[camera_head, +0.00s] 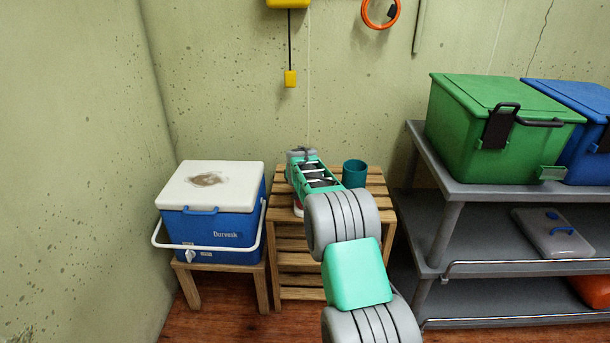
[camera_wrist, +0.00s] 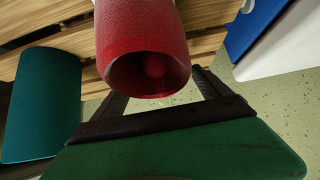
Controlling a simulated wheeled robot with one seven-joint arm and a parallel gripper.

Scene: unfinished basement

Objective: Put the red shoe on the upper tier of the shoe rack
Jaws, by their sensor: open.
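The slatted wooden rack (camera_head: 376,182) stands against the back wall, with an upper tier and slats lower down. A small red and white bit (camera_head: 298,209) shows at the rack's left, mostly hidden by my arm; I take it for the red shoe. In the wrist view a red, rounded, hollow thing (camera_wrist: 145,40), apparently the same shoe, has its open end towards my gripper, over wooden slats. My gripper (camera_head: 301,156) is open above the rack's upper left. Its dark fingers (camera_wrist: 160,92) lie near the red end; I cannot tell whether they touch it.
A teal cup (camera_head: 354,174) stands on the upper tier, right of my gripper; it shows at left in the wrist view (camera_wrist: 42,105). A blue and white cooler (camera_head: 212,222) sits on a low stool at left. Grey shelving (camera_head: 470,190) with green and blue bins stands at right.

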